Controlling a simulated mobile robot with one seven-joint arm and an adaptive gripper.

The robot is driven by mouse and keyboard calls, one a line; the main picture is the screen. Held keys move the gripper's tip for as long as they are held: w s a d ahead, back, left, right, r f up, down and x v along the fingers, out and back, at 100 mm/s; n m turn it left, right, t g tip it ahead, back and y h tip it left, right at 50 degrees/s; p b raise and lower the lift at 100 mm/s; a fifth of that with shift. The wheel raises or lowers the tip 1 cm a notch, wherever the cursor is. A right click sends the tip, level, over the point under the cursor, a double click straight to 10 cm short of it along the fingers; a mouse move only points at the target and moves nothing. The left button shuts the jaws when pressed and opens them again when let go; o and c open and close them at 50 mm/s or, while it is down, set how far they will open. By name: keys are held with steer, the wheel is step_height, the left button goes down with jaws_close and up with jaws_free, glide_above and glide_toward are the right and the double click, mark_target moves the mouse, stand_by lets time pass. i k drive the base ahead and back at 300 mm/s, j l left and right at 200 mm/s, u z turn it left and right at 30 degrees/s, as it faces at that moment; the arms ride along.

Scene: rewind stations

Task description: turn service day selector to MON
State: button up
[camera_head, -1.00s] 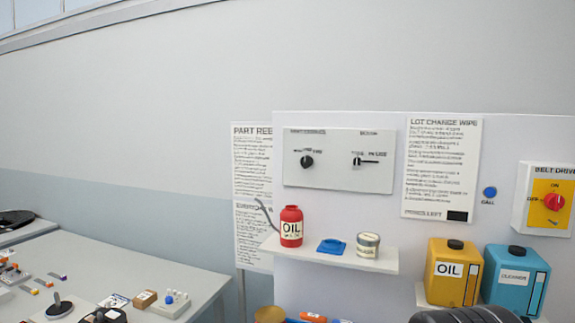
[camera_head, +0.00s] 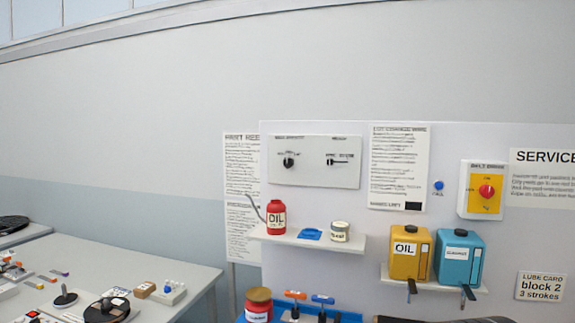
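A white panel (camera_head: 315,162) on the upright board carries two black selectors. The left one is a round black knob (camera_head: 289,162). The right one is a black knob with a thin pointer (camera_head: 336,161) that points right. The small lettering around both is too blurred to read, so I cannot tell which, if either, is the service day selector, and I cannot make out MON. My gripper is not visible; only a dark piece shows at the bottom edge, probably part of my arm.
A belt drive switch (camera_head: 487,191) with a red knob is at right. Below the panel, a shelf (camera_head: 350,244) holds a red oil can (camera_head: 276,217), a blue item and a tin. Yellow (camera_head: 408,256) and blue (camera_head: 459,258) jugs stand lower right. A workbench (camera_head: 130,250) is at left.

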mark_target(289, 163)
steer(key=z, duration=1.2)
steer(key=j+z, duration=0.2)
steer(key=z, duration=0.15)
steer(key=k+j+z, duration=0.1)
steer(key=z, duration=0.25)
steer(key=k+j, duration=0.1)
steer(key=j, duration=0.3)
steer(key=k+j, duration=0.1)
steer(key=j, duration=0.3)
steer(key=k+j, duration=0.1)
steer(key=j, duration=0.3)
steer(key=k+j, duration=0.1)
steer(key=j, duration=0.25)
